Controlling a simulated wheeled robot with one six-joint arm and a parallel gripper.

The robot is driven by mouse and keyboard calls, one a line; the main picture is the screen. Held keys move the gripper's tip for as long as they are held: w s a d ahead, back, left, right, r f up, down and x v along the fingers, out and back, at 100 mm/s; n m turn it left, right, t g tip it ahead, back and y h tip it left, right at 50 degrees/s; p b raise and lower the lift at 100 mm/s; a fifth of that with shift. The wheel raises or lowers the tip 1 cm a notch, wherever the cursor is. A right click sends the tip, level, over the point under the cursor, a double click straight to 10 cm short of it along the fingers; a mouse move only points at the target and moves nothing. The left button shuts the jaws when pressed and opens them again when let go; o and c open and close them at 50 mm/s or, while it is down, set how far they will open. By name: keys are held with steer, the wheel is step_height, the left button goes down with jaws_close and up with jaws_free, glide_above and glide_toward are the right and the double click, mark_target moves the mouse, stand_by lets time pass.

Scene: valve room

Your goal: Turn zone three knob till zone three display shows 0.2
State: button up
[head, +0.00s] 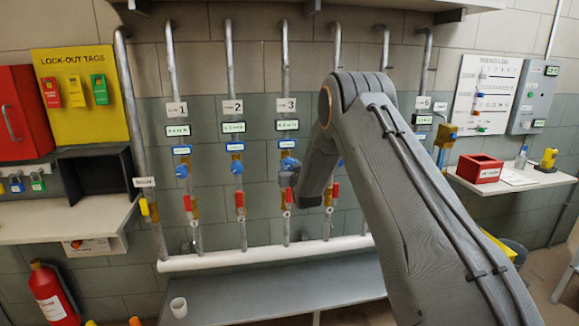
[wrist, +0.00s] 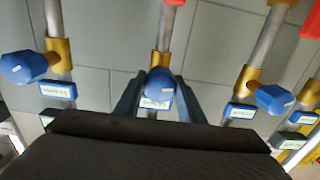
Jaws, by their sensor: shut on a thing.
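The zone three knob is blue and sits on the pipe under the number 3 plate (head: 286,105). In the head view the knob (head: 290,162) is partly hidden by my gripper (head: 288,174). In the wrist view the blue knob (wrist: 160,84) is between the two dark fingers of my gripper (wrist: 159,94), which are shut on its sides. The zone three display (head: 287,125) is a small green-lit panel above the knob; its digits are too small to read surely. A blue-framed tag (head: 287,144) is between display and knob.
Neighbouring blue knobs stand on both sides, one at zone two (head: 237,168). A red-handled valve (head: 288,195) is below on the same pipe.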

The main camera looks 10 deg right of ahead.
steer(key=shift+m, duration=0.3)
steer(key=m+b, duration=0.2)
steer(key=m, duration=0.1)
steer(key=shift+f, duration=0.1)
steer(key=m+b, duration=0.2)
steer(key=m, duration=0.2)
steer(key=shift+a+m+b, duration=0.1)
steer(key=shift+m+b, duration=0.3)
steer(key=o, duration=1)
steer(key=shift+s+b, duration=0.45)
steer(key=shift+s, duration=3.5)
